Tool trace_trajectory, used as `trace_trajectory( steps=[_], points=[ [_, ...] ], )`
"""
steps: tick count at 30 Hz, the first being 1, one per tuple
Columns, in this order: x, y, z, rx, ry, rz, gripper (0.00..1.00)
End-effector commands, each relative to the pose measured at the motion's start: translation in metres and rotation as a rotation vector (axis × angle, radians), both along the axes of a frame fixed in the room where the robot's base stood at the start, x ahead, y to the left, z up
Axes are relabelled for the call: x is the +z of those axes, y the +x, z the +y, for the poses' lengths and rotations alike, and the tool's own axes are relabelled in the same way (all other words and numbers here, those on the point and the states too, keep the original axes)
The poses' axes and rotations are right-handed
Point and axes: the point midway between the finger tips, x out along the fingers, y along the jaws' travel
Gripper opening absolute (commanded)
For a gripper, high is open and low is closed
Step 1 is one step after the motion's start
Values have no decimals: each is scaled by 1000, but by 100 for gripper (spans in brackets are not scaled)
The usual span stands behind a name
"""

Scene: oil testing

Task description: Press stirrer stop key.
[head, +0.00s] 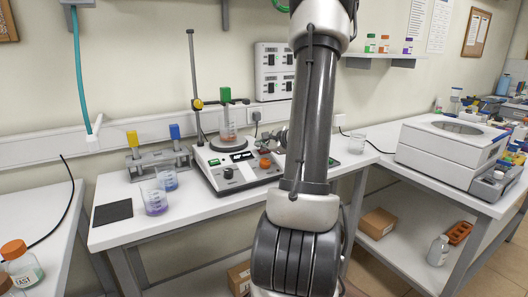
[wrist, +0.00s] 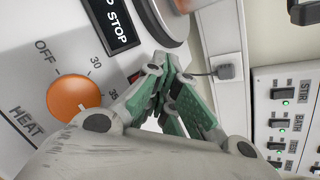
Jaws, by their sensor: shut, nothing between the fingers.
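The stirrer (head: 232,177) is a white hotplate unit on the bench, with a round plate, a beaker on top and an orange knob. In the wrist view its panel shows the orange HEAT knob (wrist: 75,97) and a black label (wrist: 112,22) ending in "STOP". A small red patch (wrist: 134,77) beside that label may be the stop key; my finger mostly covers it. My gripper (wrist: 167,68) is shut and empty, its green-padded fingertips close over the panel next to the label. Contact cannot be told. In the head view my gripper (head: 277,141) is partly behind my arm.
A wall switch box (wrist: 288,110) with STIR and BATH labels is at the wrist view's right. Beakers with purple (head: 155,202) and blue liquid stand left of the stirrer. A vertical rod (head: 194,75) rises behind it. A white instrument (head: 450,152) sits on the right bench.

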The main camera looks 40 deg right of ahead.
Motion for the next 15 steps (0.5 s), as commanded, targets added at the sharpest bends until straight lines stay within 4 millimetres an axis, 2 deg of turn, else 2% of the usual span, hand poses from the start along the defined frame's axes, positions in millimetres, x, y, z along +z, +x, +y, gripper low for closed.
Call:
trace_trajectory(
  steps=[9,15],
  points=[
    [14,-5,1,-1,-1,0,0],
    [14,-5,1,-1,0,1,0]
  ],
)
